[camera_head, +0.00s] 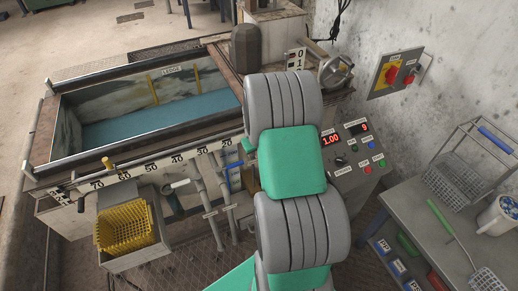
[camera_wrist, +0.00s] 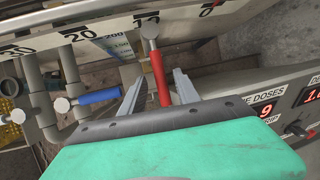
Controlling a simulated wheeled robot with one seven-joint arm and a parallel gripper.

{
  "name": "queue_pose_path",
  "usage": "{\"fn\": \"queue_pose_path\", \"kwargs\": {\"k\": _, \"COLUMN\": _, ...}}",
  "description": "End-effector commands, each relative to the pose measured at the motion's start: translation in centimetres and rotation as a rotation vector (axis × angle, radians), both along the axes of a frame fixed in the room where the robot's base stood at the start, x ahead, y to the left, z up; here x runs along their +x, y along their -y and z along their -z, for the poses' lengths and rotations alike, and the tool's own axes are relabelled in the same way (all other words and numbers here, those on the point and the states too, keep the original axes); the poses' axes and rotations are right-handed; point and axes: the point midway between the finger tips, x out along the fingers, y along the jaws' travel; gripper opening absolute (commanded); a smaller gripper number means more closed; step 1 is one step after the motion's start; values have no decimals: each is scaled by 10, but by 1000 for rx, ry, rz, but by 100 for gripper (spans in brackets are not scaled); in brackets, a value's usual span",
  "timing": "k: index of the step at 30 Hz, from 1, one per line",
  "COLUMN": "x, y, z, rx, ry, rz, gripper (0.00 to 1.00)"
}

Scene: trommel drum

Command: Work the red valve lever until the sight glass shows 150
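The red valve lever (camera_wrist: 158,78) shows in the wrist view, its red grip below a pale round hub near the tank's front edge. My gripper (camera_wrist: 157,88) is open, with one finger on each side of the red grip. I cannot tell whether either finger touches it. The sight glass scale (camera_wrist: 117,44) is just left of the lever, with 200 and 150 legible; its liquid level is too small to read. In the camera_head view my arm hides the lever, and my gripper's fingers are out of sight.
A blue lever (camera_wrist: 98,97) stands left of my gripper. The tank (camera_head: 160,105) holds bluish water. A control panel (camera_head: 350,150) with red displays is right of my arm. A yellow basket (camera_head: 124,228) is at left, a grey side table (camera_head: 425,205) at right.

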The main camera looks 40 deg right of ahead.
Motion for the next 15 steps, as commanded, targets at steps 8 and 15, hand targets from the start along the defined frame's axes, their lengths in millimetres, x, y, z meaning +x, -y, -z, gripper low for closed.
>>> {"fn": "queue_pose_path", "kwargs": {"k": 8, "x": -13, "y": -12, "z": -43, "rx": -1, "ry": 4, "rz": -2, "gripper": 38}}
{"fn": "queue_pose_path", "kwargs": {"k": 15, "x": -25, "y": -20, "z": -70, "rx": -1, "ry": 2, "rz": -1, "gripper": 38}}
